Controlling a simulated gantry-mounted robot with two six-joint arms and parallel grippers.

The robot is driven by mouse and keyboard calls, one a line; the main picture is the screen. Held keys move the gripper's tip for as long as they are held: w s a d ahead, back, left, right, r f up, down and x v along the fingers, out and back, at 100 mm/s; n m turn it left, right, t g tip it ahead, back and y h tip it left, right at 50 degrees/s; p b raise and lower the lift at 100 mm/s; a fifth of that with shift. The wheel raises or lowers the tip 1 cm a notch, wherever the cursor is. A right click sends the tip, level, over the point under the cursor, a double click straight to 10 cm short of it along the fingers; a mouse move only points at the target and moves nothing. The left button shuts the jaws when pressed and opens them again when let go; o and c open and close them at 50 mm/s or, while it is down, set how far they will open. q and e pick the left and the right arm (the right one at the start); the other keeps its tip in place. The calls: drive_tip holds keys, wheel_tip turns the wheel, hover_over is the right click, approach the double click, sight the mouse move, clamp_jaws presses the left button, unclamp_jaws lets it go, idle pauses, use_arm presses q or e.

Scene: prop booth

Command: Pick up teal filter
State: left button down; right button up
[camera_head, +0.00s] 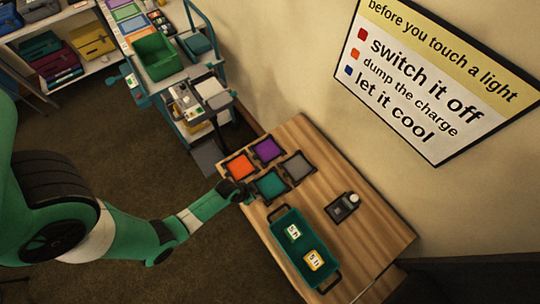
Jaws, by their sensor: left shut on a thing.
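The teal filter (271,184) is a dark-framed square at the left part of the wooden table, in the head view. My left gripper (247,193) is at the filter's left edge, shut on its frame. The fingertips are small and dark here, and I cannot tell whether the filter is lifted off the table. My right gripper is not in view.
On the wooden table (374,225) are an orange filter (239,167), a purple filter (267,150), a grey filter (297,167), a teal tray (290,258) with two labelled items, and a small dark device (341,208). A loaded cart (187,72) stands behind, left.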

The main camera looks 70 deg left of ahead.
use_arm(q)
drive_tip(key=shift+r, duration=0.15)
drive_tip(key=shift+r, duration=0.25)
wheel_tip(320, 180, up, 3)
drive_tip(key=shift+f+p, duration=0.2)
drive_tip(key=shift+p, duration=0.55)
drive_tip(key=s+d+r+p, duration=0.8)
drive_tip(key=d+r, duration=0.1)
drive_tip(key=d, duration=0.2)
drive_tip(key=shift+d+r+p, duration=0.25)
drive_tip(key=shift+r+p, duration=0.1)
